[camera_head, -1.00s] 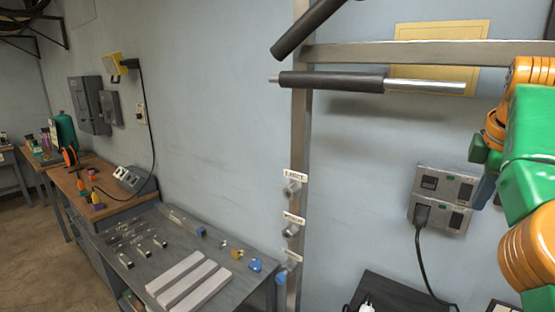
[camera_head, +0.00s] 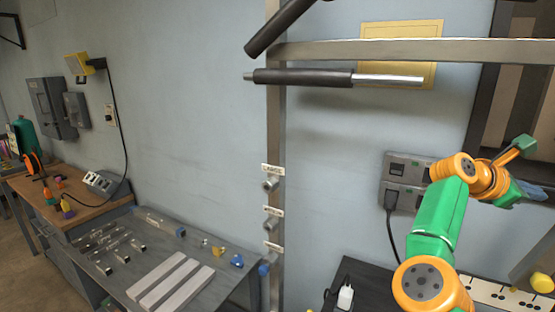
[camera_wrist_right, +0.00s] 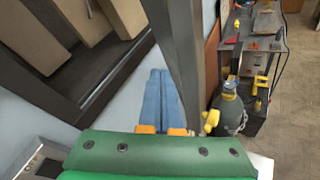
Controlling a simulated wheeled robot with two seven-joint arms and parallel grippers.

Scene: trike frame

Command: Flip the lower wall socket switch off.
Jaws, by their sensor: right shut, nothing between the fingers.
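Two grey wall socket plates are stacked on the blue wall at the right of the head view. The upper socket (camera_head: 397,169) shows a dark switch at its left. The lower socket (camera_head: 408,203) has a black plug (camera_head: 390,199) in its left side, with a cord hanging down. My right arm hides the right part of both plates, so I cannot tell the lower switch's position. My right gripper (camera_head: 532,193) is right of the sockets, pointing right, apart from them. In the right wrist view its blue fingers (camera_wrist_right: 162,95) are together and empty. My left gripper is out of view.
A metal frame post (camera_head: 275,130) with labelled hooks stands left of the sockets. Its crossbar (camera_head: 400,50) runs above them. A dark bench (camera_head: 360,276) is below. A dark-framed shelf (camera_head: 515,90) is at the right. The wall between post and sockets is clear.

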